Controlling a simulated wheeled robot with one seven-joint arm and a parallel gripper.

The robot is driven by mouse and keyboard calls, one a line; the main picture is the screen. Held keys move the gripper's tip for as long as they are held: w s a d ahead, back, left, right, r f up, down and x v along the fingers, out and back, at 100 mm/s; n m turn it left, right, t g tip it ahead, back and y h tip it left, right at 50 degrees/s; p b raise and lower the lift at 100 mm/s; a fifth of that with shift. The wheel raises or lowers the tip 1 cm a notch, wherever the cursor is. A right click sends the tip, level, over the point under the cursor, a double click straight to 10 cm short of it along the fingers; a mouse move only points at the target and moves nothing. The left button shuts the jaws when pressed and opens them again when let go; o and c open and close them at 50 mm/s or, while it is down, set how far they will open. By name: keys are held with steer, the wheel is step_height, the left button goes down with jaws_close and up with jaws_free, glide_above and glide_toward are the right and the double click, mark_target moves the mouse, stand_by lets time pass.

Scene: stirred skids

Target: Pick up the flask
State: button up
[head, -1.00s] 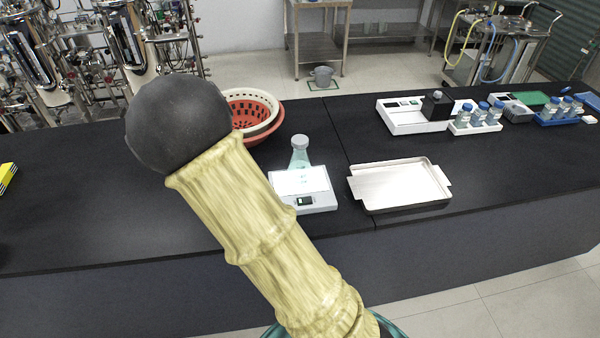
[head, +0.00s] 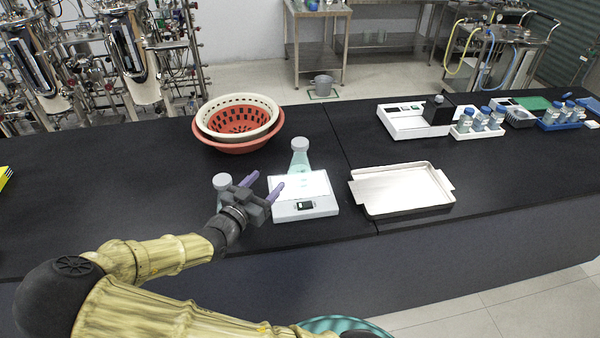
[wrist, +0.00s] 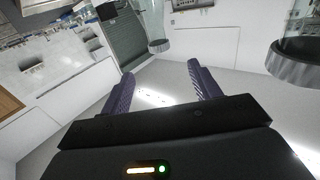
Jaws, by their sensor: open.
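A clear, greenish conical flask (head: 300,163) with a grey cap stands upright on the white balance (head: 306,208) in the head view. A second grey-capped vessel (head: 222,182) stands just left of my gripper, its lower part largely hidden by the arm. My gripper (head: 262,187) is open and empty, its two purple fingers apart, left of the balance and short of the flask. In the wrist view my gripper (wrist: 160,70) also shows spread fingers with nothing between them. Two glass pieces with grey rings show at the top there; I cannot tell which is which.
A white and a red basket (head: 238,143) sit nested behind the gripper. A metal tray (head: 403,190) lies right of the balance. A white device (head: 405,120) and racks of blue-capped bottles (head: 478,130) stand at the back right.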

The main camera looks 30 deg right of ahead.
mark_target(296, 153)
steer(key=p+x, duration=0.3)
steer(key=x, duration=0.9)
steer(key=p+x, duration=0.3)
steer(key=x, duration=0.1)
steer(key=shift+d+f, duration=0.15)
steer(key=shift+d, duration=0.2)
steer(key=shift+w+d+f, duration=0.1)
steer(key=shift+w+d, duration=0.1)
steer(key=shift+d, duration=0.1)
steer(key=shift+c, duration=0.4)
jaws_close()
